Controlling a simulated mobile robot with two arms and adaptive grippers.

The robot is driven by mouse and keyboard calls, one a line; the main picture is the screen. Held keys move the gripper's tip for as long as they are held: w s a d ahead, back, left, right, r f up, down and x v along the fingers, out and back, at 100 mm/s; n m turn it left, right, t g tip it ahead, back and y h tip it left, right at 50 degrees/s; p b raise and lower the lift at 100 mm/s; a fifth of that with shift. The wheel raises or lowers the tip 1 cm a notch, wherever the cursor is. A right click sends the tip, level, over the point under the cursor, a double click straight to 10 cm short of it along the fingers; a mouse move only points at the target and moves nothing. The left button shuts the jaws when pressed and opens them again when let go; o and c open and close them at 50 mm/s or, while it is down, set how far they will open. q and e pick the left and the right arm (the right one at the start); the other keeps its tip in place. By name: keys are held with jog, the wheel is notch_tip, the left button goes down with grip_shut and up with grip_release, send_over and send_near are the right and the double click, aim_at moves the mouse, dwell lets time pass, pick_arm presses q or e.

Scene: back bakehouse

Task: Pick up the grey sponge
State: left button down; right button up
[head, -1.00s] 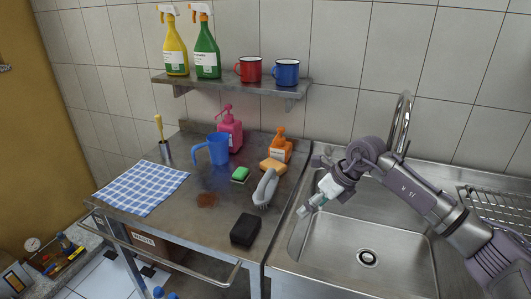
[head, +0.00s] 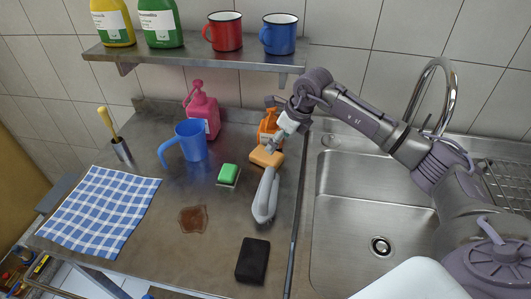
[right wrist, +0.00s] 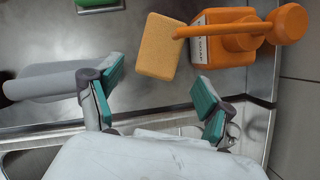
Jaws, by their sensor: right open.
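A dark grey, nearly black block (head: 253,260) like a sponge lies on the steel table near its front right. No lighter grey sponge shows. My right gripper (head: 276,144) is over the back right of the table, by an orange-tan sponge (head: 266,157) and well behind the dark block. In the right wrist view its teal-padded fingers (right wrist: 156,92) are apart with nothing between them. The tan sponge (right wrist: 158,47) shows just beyond the fingertips there; the dark block is out of that view. My left gripper is not in view.
A grey-handled brush (head: 265,197) lies between the tan sponge and the dark block. An orange bottle (right wrist: 225,38) stands beside the tan sponge. A green sponge (head: 228,173), blue jug (head: 191,142), pink dispenser (head: 203,108) and brown spill (head: 193,219) are further left. The sink (head: 345,215) is right.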

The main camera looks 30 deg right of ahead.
aim_at(268, 154)
jog(key=x, duration=0.2)
jog(key=shift+w+a+f, duration=0.15)
jog(key=shift+f, duration=0.2)
jog(key=shift+p+x, duration=0.7)
jog(key=shift+x, duration=0.3)
jog(key=p+x, duration=0.1)
jog(key=x, duration=0.2)
jog(key=shift+w+a+f, duration=0.1)
jog(key=shift+w+f, duration=0.05)
jog(key=shift+f, duration=0.05)
jog(key=shift+w+f, duration=0.15)
jog(key=shift+f, duration=0.15)
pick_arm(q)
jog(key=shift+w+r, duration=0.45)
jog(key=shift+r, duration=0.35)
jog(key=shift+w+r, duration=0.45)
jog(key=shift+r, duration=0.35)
pick_arm(e)
jog(key=c, duration=0.6)
jog(key=shift+r, duration=0.1)
